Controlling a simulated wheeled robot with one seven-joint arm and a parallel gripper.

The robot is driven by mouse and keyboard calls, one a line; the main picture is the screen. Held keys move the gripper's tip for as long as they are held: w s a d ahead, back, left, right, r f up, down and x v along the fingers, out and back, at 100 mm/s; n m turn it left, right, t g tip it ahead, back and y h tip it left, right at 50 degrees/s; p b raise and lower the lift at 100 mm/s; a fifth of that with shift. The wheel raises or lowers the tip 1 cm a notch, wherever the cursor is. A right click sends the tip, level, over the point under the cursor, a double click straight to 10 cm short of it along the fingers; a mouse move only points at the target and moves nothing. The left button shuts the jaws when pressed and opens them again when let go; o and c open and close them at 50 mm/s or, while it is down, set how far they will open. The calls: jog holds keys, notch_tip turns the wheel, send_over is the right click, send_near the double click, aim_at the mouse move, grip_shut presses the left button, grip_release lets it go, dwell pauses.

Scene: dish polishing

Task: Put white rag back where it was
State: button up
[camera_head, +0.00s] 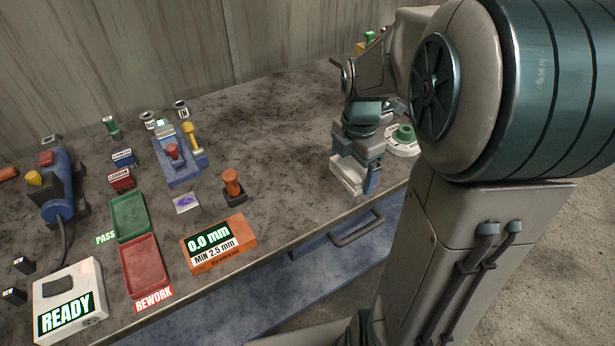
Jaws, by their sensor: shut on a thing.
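My gripper (357,178) points down over the right part of the workbench, near its front edge. It is shut on a pale, block-like thing, which looks like the white rag (346,176). The fingers hide part of it. I cannot tell whether the rag touches the bench top or is held just above it.
The workbench (290,110) is bare left of my gripper. A round white base with a green knob (403,134) stands close on the right. An orange gauge (220,243), red REWORK tray (144,265), green PASS tray (129,216) and blue stand (178,168) lie further left.

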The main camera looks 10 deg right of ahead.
jog(key=p, duration=0.1)
send_over(310, 186)
notch_tip(310, 186, down, 7)
jog(key=shift+r, duration=0.1)
jog(key=shift+f+p, duration=0.45)
jog(key=shift+f, duration=1.55)
jog(key=shift+f, duration=0.1)
jog(key=o, duration=0.8)
jog(key=shift+o, duration=0.6)
